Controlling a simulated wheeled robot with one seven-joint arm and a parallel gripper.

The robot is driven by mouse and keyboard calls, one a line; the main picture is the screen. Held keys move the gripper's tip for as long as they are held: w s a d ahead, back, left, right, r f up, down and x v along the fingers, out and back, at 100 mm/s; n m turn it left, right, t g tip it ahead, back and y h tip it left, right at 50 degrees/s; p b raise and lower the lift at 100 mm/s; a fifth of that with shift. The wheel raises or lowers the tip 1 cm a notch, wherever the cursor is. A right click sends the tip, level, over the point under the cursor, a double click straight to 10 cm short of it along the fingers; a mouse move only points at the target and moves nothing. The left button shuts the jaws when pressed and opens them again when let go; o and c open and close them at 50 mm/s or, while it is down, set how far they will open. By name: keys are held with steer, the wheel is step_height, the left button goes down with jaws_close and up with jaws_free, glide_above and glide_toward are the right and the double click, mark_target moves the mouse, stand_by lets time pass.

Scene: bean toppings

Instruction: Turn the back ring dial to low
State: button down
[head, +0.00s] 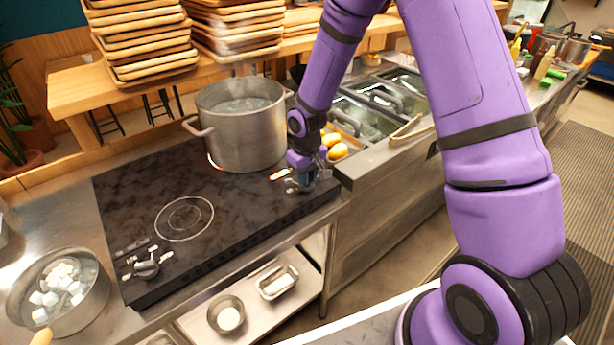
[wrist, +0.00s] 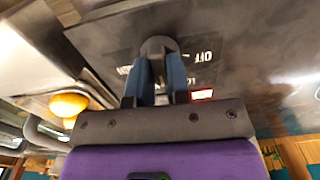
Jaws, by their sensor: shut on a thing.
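The cooktop (head: 135,205) is a black slab with two ring zones. The back ring is under a big steel pot (head: 242,130); a red glow shows at the pot's lower left edge. My gripper (head: 308,184) is at the right end of the cooktop, near the pot. In the wrist view my gripper's (wrist: 159,76) blue fingers are shut on the dark rounded back ring dial (wrist: 158,45). The printed word OFF is beside it, and a red-lit mark shows at lower right. My gripper covers most of this dial in the head view.
The front dial (head: 146,265) is at the cooktop's left end, near an empty ring. A pan of white cubes (head: 60,290) stands at lower left. Yellow buns (head: 335,146) lie right of my gripper. Stacked trays (head: 140,45) stand on the shelf behind.

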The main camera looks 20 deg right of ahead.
steer(key=n, duration=0.4)
steer(key=shift+n, duration=0.3)
stand_by(0.3)
steer(key=c, duration=1.1)
jaws_free()
steer(key=shift+r, duration=0.1)
step_height(320, 180, up, 11)
steer(key=shift+f, duration=0.15)
